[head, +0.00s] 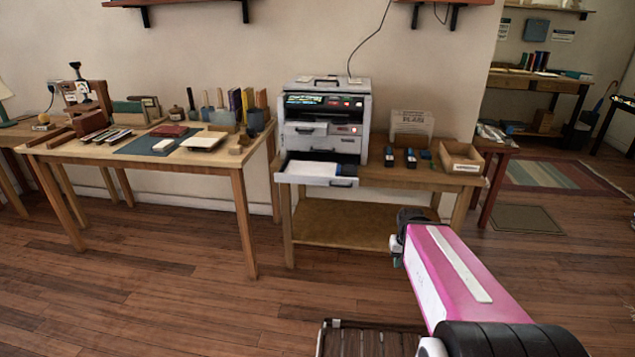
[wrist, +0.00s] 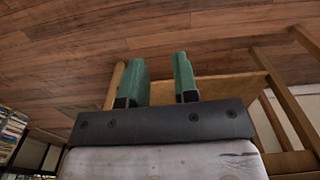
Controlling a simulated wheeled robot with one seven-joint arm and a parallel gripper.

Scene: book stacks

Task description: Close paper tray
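A grey and white printer (head: 325,115) stands on a small wooden table, with its lit panel facing me. Its paper tray (head: 318,180) is pulled out at the bottom front, with white paper inside and a dark handle on its front. The tray juts out over the table's front edge. My gripper (wrist: 158,80) shows in the wrist view, its two green fingers apart with nothing between them. It is away from the tray, and the tray cannot be made out in the wrist view.
The printer table (head: 390,176) has a lower shelf and also holds small dark items and an open wooden box (head: 460,158). A longer table (head: 150,155) with books and boards stands to the left. The wooden floor in front is mostly clear.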

